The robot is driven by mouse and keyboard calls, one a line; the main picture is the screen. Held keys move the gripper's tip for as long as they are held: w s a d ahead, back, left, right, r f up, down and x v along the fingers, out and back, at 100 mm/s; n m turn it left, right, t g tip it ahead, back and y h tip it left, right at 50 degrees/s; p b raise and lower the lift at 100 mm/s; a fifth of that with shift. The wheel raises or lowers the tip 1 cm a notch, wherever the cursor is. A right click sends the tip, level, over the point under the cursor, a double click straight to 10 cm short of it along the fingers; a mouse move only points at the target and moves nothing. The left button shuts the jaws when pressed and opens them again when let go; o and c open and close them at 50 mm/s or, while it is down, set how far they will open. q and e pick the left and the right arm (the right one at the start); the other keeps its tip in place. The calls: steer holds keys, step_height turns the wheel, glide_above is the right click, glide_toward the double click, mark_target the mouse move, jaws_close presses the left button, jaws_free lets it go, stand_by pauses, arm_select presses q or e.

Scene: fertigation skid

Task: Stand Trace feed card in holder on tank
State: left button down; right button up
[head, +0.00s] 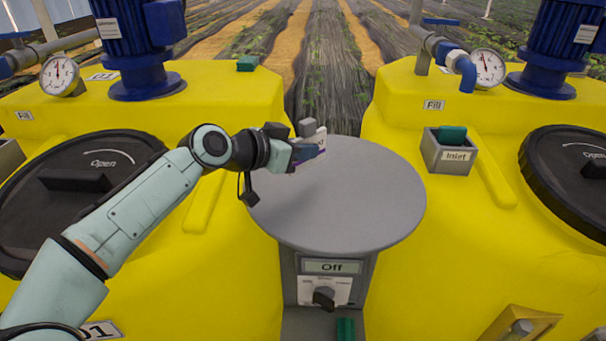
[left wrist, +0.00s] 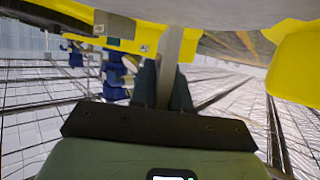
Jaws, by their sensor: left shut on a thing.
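My left gripper (head: 306,143) reaches in from the left and is shut on a thin card (head: 320,138), white with a bluish-purple part. It holds the card tilted, over the far left part of the round grey top; I cannot tell whether they touch. The card's print is too small to read. In the left wrist view a thin pale strip, seemingly the card edge-on (left wrist: 170,60), stands between the dark fingers. My right gripper is not in view.
The round grey top (head: 345,205) stands between the tanks, mostly clear, above a switch (head: 324,297) marked Off. The left yellow tank (head: 215,90) has a black lid (head: 70,195). Part of another grey box (head: 8,156) shows at the left edge. Gauges and blue motors rise behind.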

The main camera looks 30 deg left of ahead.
mark_target(300, 170)
arm_select(q)
steer(key=shift+w+f, duration=0.15)
steer(key=shift+f, duration=0.6)
step_height(300, 170, down, 4)
steer(key=shift+w+r+b, duration=0.1)
steer(key=shift+r+b, duration=0.1)
steer(key=shift+b, duration=0.3)
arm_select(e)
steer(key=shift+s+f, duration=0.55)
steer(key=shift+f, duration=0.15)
arm_select(q)
steer(key=shift+f, duration=0.1)
